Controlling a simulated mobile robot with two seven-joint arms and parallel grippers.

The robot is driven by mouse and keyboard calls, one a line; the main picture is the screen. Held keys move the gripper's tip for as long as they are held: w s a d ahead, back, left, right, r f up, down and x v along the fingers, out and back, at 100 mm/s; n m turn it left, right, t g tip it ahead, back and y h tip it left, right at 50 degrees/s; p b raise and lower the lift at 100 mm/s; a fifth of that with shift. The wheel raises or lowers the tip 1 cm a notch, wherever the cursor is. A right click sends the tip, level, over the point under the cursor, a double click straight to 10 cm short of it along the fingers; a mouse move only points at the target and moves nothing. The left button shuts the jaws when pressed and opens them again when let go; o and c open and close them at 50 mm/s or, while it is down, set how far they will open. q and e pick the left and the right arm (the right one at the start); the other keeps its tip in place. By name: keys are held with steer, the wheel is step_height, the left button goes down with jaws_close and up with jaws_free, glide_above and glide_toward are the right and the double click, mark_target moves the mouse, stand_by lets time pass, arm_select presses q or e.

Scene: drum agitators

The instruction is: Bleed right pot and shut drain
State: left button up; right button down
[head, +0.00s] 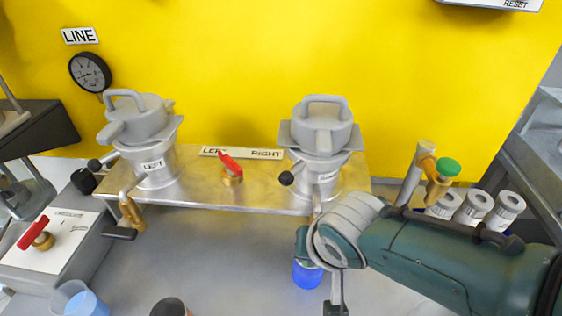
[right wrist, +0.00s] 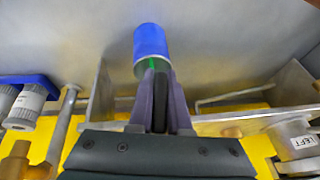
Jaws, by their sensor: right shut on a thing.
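The right pot (head: 318,140), grey with a clamped lid and a black-knobbed lever (head: 287,178), stands on the metal shelf. My right gripper (head: 303,243) is below its front, at the drain. In the right wrist view, my gripper's fingers (right wrist: 157,80) are shut on a dark handle (right wrist: 160,98), apparently the right drain handle. The drain valve itself is hidden behind my gripper in the head view. A blue cup (head: 307,275) is just below my gripper and also shows beyond the fingertips in the wrist view (right wrist: 151,42). My left gripper is out of view.
The left pot (head: 143,125) has a brass drain with a black handle (head: 119,233). A red-handled valve (head: 231,170) sits between the pots. A green-knobbed valve (head: 448,168) and white-capped bottles (head: 473,207) stand right. Clear and blue cups (head: 82,300) are front left.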

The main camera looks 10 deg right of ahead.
steer(key=shift+d+f+g+h, duration=0.1)
steer(key=shift+d+g+h, duration=0.15)
steer(key=shift+h, duration=0.45)
steer(key=shift+s, duration=0.1)
steer(key=c, duration=0.9)
jaws_free()
steer(key=shift+o, duration=0.2)
steer(key=p+v, duration=0.8)
steer(key=v, duration=0.2)
